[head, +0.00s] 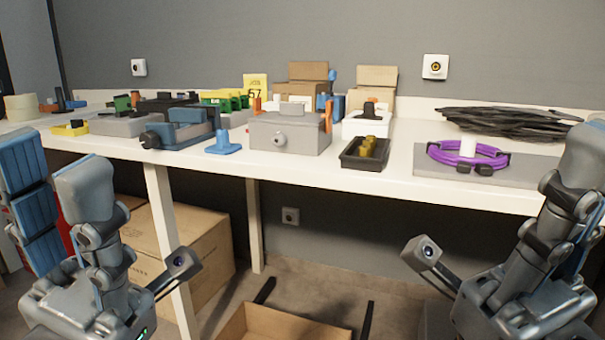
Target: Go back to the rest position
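My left gripper (88,308) hangs at the bottom left, in front of and below the table edge. Its wrist camera points inward, and its fingers are cut off by the lower frame edge. My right gripper (518,302) hangs at the bottom right in a similar pose, also below the table top. Its fingers are out of frame too. I cannot see whether either gripper is open or holds anything. Both visible gripper bodies are apart from the objects on the table.
A long white table (350,182) carries grey fixtures, a black tray (365,160) with yellowish parts, a purple ring (500,160) and black cables (505,121). Below stand a closed carton (195,240) and an open carton (245,322). Table legs stand near my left arm.

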